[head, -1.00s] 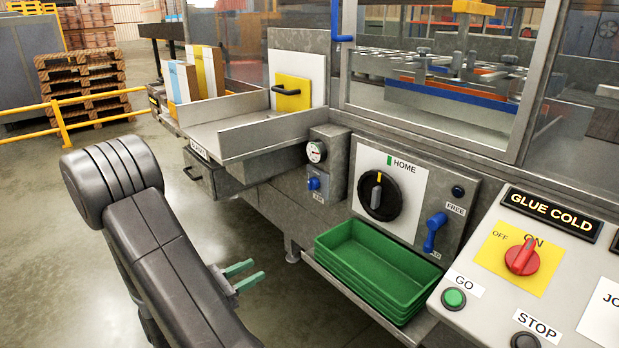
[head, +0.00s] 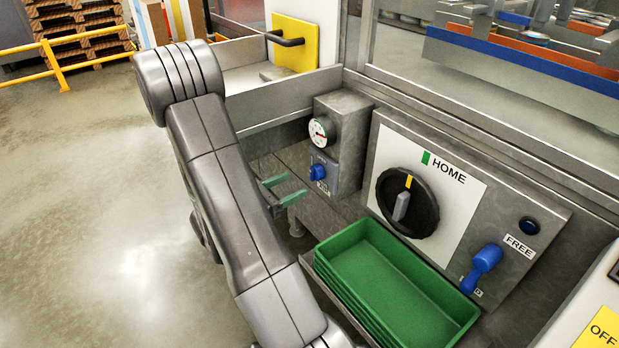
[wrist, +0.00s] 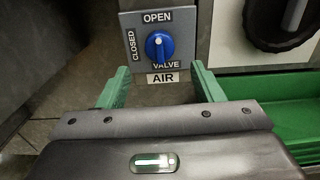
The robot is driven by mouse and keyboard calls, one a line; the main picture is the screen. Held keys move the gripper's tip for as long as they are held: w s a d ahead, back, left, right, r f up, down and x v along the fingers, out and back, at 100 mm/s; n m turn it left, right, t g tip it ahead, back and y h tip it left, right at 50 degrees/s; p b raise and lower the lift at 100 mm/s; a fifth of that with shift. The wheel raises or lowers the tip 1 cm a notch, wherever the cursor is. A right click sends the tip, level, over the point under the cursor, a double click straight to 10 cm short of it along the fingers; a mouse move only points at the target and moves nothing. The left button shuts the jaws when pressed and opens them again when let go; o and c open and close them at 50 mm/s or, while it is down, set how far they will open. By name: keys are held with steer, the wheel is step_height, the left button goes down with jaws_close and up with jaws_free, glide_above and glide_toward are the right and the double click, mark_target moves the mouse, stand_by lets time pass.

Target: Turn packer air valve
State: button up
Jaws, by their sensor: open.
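The air valve is a blue knob (head: 317,172) on a small grey box, below a round pressure gauge (head: 321,131). In the wrist view the blue knob (wrist: 159,46) sits on a grey plate (wrist: 131,56) marked OPEN at the top, CLOSED at the left and VALVE at the lower right, with an AIR label (wrist: 162,78) below. The knob's white mark points up toward OPEN. My gripper (head: 287,189) has green fingers. It is open and empty, short of the knob and a little below it, with a finger on each side in the wrist view (wrist: 160,88).
Green stacked trays (head: 396,283) stand right of my gripper. A large black HOME dial (head: 407,203) and a blue FREE lever (head: 482,268) are on the panel to the right. A yellow plate with a black handle (head: 294,42) is above left. Open floor lies left.

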mark_target(311, 177)
steer(key=shift+x, duration=3.35)
steer(key=c, duration=1)
